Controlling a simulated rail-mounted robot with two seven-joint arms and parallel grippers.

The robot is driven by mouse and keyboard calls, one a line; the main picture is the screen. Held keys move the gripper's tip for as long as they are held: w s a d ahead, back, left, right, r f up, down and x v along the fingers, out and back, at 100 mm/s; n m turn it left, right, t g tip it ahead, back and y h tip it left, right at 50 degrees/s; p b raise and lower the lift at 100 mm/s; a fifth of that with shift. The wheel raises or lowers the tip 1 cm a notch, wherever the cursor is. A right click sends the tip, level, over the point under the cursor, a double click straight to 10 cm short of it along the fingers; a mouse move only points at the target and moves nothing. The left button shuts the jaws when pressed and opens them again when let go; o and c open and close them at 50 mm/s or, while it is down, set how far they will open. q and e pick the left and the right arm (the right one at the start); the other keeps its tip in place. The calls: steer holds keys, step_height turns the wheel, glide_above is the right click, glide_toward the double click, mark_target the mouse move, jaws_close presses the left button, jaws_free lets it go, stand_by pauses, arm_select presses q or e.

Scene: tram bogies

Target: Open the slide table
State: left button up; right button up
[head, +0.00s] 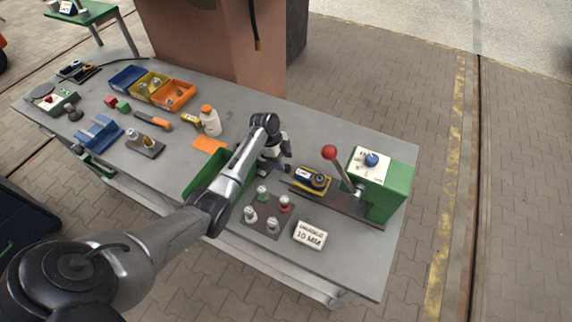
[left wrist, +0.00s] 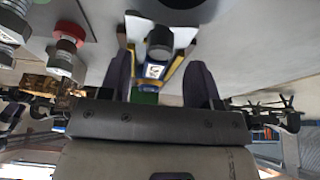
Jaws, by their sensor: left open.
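A fixture on the right of the bench has a green box (head: 390,190) with a blue knob, a lever with a red ball (head: 329,152) and a dark flat base (head: 340,201). A yellow and blue block (head: 314,181) with a dark round top sits at the left part of that base. I take this block and base for the slide table. My left gripper (head: 281,169) is open, just left of the block. In the left wrist view the block (left wrist: 155,70) shows between the two spread fingers (left wrist: 161,85); I cannot tell whether they touch it. My right gripper is out of view.
A dark plate with several buttons (head: 267,214) and a white label block (head: 310,235) lie in front of the gripper. An orange piece (head: 209,144), a white bottle (head: 210,121) and coloured bins (head: 152,87) stand farther left. The bench's far right corner is clear.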

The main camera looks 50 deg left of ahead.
arm_select(q)
steer(key=v, duration=1)
stand_by(0.4)
